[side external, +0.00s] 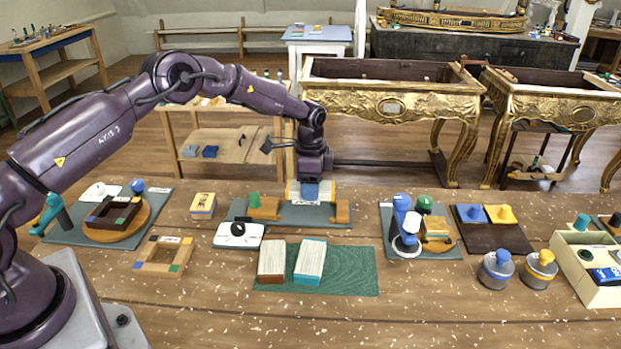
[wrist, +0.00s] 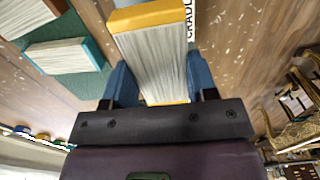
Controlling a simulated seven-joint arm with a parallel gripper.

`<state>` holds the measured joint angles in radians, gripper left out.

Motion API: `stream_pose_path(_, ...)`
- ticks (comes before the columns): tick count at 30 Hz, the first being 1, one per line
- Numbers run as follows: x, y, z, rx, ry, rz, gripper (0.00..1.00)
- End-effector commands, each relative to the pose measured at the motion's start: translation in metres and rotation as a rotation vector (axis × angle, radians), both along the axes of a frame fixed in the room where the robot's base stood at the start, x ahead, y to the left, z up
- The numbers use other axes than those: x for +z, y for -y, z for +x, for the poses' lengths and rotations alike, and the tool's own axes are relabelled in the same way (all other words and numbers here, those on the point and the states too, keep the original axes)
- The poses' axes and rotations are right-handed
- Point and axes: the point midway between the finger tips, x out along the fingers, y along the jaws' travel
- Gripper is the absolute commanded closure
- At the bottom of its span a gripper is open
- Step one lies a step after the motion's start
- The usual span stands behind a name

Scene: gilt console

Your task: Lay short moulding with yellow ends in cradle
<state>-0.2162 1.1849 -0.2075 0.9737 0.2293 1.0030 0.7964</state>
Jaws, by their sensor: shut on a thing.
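The short moulding with yellow ends (wrist: 152,55) is pale and ribbed. My gripper (wrist: 160,80) is shut on it, with a blue pad on each side. In the side view my gripper (side external: 311,191) points down and partly hides the moulding (side external: 293,190). The cradle (side external: 290,218) is a grey-green base with a wooden block (side external: 263,208) at the left and another wooden block (side external: 342,211) at the right. The moulding is over or just behind the gap between the blocks. I cannot tell its height above the base.
On a green mat (side external: 350,268) in front lie a brown-ended moulding (side external: 271,260) and a teal-ended moulding (side external: 309,262). A white device with a black knob (side external: 238,233) is at the cradle's front left. A blue-and-white tool (side external: 404,225) stands to the right.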

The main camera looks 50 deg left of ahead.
Motion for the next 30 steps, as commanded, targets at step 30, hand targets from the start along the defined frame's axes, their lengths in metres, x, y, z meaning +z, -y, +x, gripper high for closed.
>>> stream_pose_path(30,-0.051,0.0,0.0,-0.001,0.001,0.0,0.72)
